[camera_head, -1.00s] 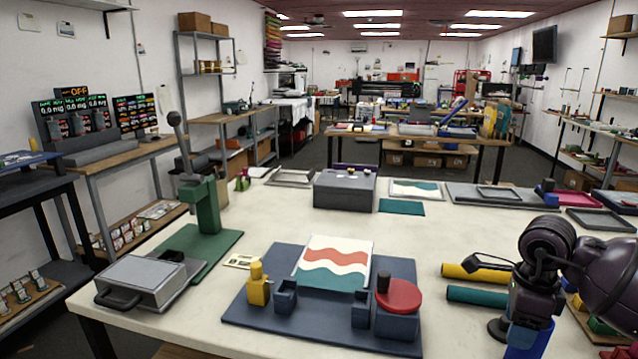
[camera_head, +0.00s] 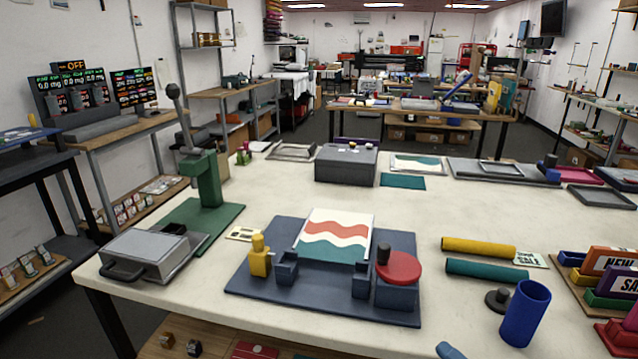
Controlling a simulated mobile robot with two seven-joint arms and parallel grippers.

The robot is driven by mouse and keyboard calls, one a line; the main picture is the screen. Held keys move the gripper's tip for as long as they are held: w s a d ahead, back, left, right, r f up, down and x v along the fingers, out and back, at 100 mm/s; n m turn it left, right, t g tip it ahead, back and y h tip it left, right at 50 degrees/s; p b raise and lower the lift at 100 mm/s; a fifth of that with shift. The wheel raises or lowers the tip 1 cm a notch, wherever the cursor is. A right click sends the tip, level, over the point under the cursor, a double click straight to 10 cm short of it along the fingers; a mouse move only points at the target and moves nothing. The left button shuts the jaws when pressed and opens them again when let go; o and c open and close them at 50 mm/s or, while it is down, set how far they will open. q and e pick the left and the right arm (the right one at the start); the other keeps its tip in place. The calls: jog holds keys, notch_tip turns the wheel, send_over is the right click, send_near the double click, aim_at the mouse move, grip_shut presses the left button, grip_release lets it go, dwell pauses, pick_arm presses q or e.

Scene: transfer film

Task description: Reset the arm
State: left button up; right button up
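No gripper of mine is in the head view now. The transfer film (camera_head: 335,236), white with a red and a teal wave, lies on the dark blue fixture board (camera_head: 270,295) at the table's front middle. A yellow piece (camera_head: 259,256) stands at the board's left. A red disc with a dark knob (camera_head: 399,267) sits on a blue block at its right. A green lever press (camera_head: 207,190) stands at the left, behind a grey box with a handle (camera_head: 143,255).
Yellow (camera_head: 478,247) and teal (camera_head: 486,270) rolls lie right of the board. A blue cup (camera_head: 525,313) and a dark round-based piece (camera_head: 499,299) stand near the front right. A rack of coloured blocks (camera_head: 605,278) is at the right edge.

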pick_arm(q)
jog(key=shift+w+r, duration=0.1)
jog(key=shift+w, duration=0.2)
pick_arm(e)
jog(key=s+d+f+m+g+h, duration=0.2)
jog(key=s+d+f+m+h, duration=0.2)
jog(key=f+m, duration=0.5)
jog(key=s+d+f+m+g+h, duration=0.2)
jog(key=s+d+f+m+h, duration=0.1)
jog(key=s+f+m+h, duration=0.5)
jog(key=s+f+m, duration=0.1)
jog(key=s+m, duration=0.1)
jog(key=shift+d+f+m+g+h, duration=0.3)
jog(key=shift+d+f+m+h, duration=0.05)
jog(key=shift+f+m+h, duration=0.05)
pick_arm(q)
jog(key=shift+s, duration=0.3)
